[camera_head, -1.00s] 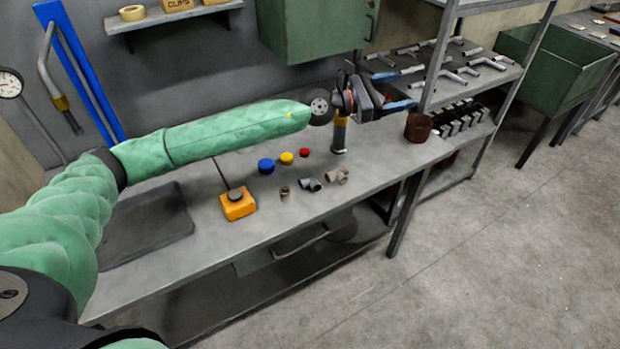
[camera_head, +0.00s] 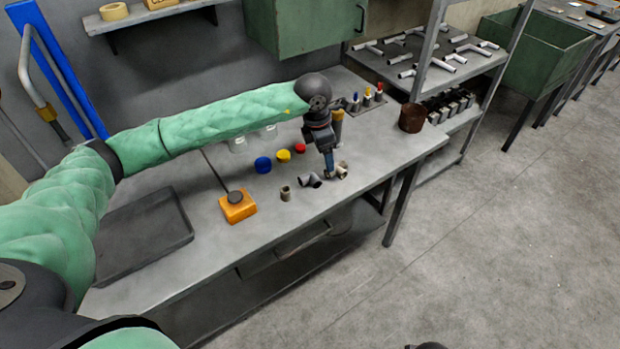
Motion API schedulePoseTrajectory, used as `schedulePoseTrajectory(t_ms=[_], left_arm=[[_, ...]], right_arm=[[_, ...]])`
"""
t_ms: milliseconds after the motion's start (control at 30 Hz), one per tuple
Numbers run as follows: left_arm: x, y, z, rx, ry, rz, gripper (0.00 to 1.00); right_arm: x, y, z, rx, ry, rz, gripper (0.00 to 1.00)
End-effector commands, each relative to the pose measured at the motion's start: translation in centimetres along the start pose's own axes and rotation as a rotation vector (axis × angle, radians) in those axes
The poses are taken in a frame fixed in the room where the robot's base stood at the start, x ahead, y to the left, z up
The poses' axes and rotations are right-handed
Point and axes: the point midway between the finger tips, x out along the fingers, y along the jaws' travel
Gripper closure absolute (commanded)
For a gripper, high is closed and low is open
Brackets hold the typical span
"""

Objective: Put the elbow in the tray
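A grey curved fitting that looks like the elbow (camera_head: 311,180) lies on the workbench near its front edge. The dark tray (camera_head: 183,228) lies flat on the left part of the bench and looks empty. My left gripper (camera_head: 329,174) points down just right of the elbow, close to a beige branched fitting (camera_head: 342,171) that it partly covers. Its fingers are seen edge-on, so their opening and any contact with the fittings cannot be told. My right gripper is out of view.
A short beige fitting (camera_head: 285,194) stands left of the elbow. An orange box with a dark knob (camera_head: 238,207) sits between it and the tray. Blue (camera_head: 263,165), yellow (camera_head: 283,156) and red (camera_head: 300,148) caps lie behind. A rusty can (camera_head: 411,118) stands at the right.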

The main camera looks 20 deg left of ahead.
Motion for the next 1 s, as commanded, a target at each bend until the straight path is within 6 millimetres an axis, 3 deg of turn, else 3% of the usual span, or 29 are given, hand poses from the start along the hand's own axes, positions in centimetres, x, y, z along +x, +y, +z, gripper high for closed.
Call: schedulePoseTrajectory(t_ms=[200,467,867,1000], left_arm=[[-0.3,0.3,-3.2,-0.179,0.168,0.029,0.27],[0.1,0.2,-3.3,-0.254,0.169,0.034,0.27],[2.5,0.2,-3.8,-0.252,0.167,0.033,0.27],[3.3,0.0,-4.1,-0.251,0.169,0.032,0.27]], right_arm=[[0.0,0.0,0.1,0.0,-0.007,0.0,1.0],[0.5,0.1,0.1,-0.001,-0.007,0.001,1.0],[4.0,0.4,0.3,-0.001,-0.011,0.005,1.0],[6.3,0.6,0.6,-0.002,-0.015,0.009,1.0]])
